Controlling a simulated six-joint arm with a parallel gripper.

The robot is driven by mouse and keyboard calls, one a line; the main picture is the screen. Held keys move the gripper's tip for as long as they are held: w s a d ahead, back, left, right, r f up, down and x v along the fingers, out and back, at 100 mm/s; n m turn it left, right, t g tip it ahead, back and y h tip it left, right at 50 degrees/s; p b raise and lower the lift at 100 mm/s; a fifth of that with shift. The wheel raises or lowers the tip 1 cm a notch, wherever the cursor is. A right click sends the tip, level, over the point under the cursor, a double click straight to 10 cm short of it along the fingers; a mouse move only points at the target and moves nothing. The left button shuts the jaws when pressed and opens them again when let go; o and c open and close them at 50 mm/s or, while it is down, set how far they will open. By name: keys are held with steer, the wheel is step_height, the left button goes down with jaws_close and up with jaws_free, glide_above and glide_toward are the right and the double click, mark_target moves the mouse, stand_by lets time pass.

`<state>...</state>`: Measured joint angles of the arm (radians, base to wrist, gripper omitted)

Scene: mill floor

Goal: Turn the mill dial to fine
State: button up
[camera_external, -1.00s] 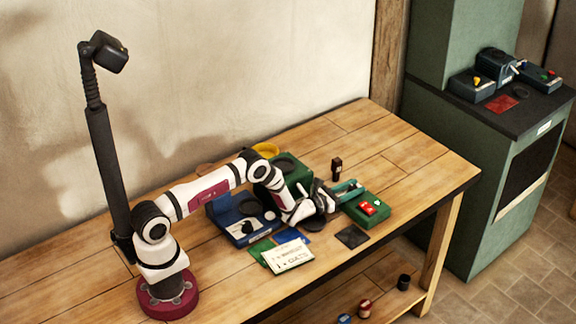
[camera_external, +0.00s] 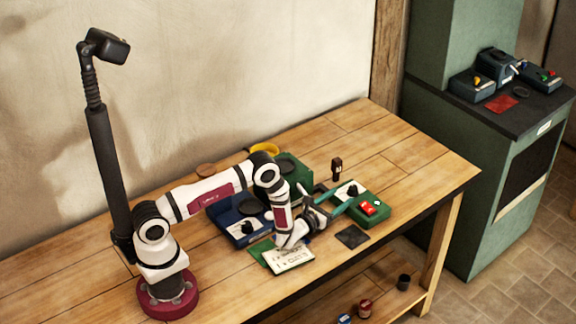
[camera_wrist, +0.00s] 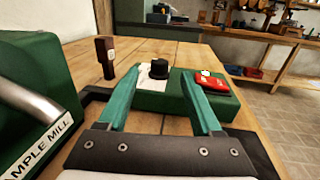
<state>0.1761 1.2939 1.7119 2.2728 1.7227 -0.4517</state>
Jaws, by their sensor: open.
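A green control box (camera_external: 376,199) on the bench carries a black dial (camera_external: 352,191) on a white plate and a red switch (camera_external: 368,208). In the wrist view the dial (camera_wrist: 157,69) stands just beyond my open teal fingertips, apart from them, with the red switch (camera_wrist: 212,83) behind the right finger. The dial's pointer setting is too small to read. My gripper (camera_external: 331,202) is open and empty, in front of the box; it also shows in the wrist view (camera_wrist: 160,76). The green sample mill (camera_wrist: 35,75), with a partly cut-off label, stands at left.
A blue machine (camera_external: 224,213) with its own black knob (camera_external: 247,227) is left of my gripper. A written card (camera_external: 288,261) lies near the front edge. A small dark brown upright object (camera_external: 336,168) stands behind the dial. A dark square (camera_external: 352,236) lies at the front right.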

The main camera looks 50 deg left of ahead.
step_height(320, 180, up, 20)
steer(key=a+r+n+g+y, duration=0.2)
steer(key=a+n+g+y, duration=0.2)
steer(key=a, duration=0.5)
steer(key=s+a+r+n+g+y, duration=0.1)
steer(key=a+r+n+g+y, duration=0.1)
steer(key=a+n+g+y, duration=0.2)
steer(key=a+n+y, duration=0.3)
steer(key=a+n, duration=0.2)
steer(key=n, duration=0.2)
steer(key=shift+s+a+g+y, duration=0.25)
steer(key=shift+g+y, duration=0.15)
steer(key=shift+f, duration=0.1)
steer(key=m+t+h, duration=0.3)
steer(key=m+h, duration=0.5)
steer(key=m, duration=0.2)
glide_toward(353, 188)
steer(key=x, duration=0.8)
steer(key=shift+a+f, duration=0.1)
steer(key=shift+f, duration=0.05)
steer(key=shift+w+a+f, duration=0.1)
steer(key=shift+w+a, duration=0.05)
steer(key=shift+w, duration=0.25)
